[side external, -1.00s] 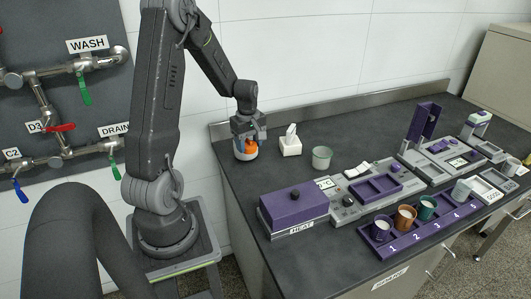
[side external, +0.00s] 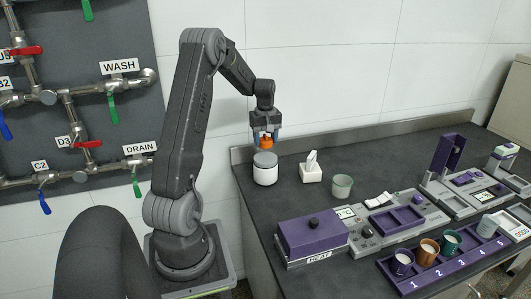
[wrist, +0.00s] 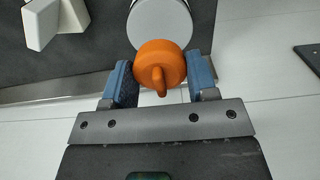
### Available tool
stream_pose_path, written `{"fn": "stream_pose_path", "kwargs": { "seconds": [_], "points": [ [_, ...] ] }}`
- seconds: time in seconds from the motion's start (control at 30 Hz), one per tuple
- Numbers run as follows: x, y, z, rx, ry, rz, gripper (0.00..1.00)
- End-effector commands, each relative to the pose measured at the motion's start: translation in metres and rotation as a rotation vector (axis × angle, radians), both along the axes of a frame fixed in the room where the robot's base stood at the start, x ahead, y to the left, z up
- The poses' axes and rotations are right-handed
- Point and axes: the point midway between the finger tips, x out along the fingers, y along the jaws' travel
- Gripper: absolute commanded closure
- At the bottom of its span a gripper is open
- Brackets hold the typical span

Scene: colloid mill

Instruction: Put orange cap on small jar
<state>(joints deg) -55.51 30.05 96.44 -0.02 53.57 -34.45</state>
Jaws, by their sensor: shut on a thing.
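The orange cap (side external: 265,142) is held between the blue fingers of my gripper (side external: 265,136). In the wrist view the cap (wrist: 160,62) has a raised handle, and a finger sits on each side of it. A white jar (side external: 265,174) with a grey top stands upright on the counter below the cap, with a gap between them. Its pale round top (wrist: 160,22) shows beyond the cap in the wrist view. A smaller pale, greenish jar (side external: 341,188) stands open to the right. I cannot tell which is the small jar.
A purple heater box (side external: 312,235) and grey stations (side external: 440,183) line the counter. A purple rack (side external: 425,274) holds several cups at the front. The wall is behind the white jar.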

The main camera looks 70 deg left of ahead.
Motion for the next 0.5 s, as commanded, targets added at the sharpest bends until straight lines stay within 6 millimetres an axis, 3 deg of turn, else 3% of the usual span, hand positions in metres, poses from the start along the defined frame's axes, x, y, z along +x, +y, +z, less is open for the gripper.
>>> {"fn": "stream_pose_path", "kwargs": {
  "seconds": [0.37, 0.5],
  "points": [
    [0.000, -0.001, -0.043, -0.002, 0.001, 0.001, 0.70],
    [0.000, 0.000, -0.046, 0.001, -0.001, 0.001, 0.70]
  ]
}}
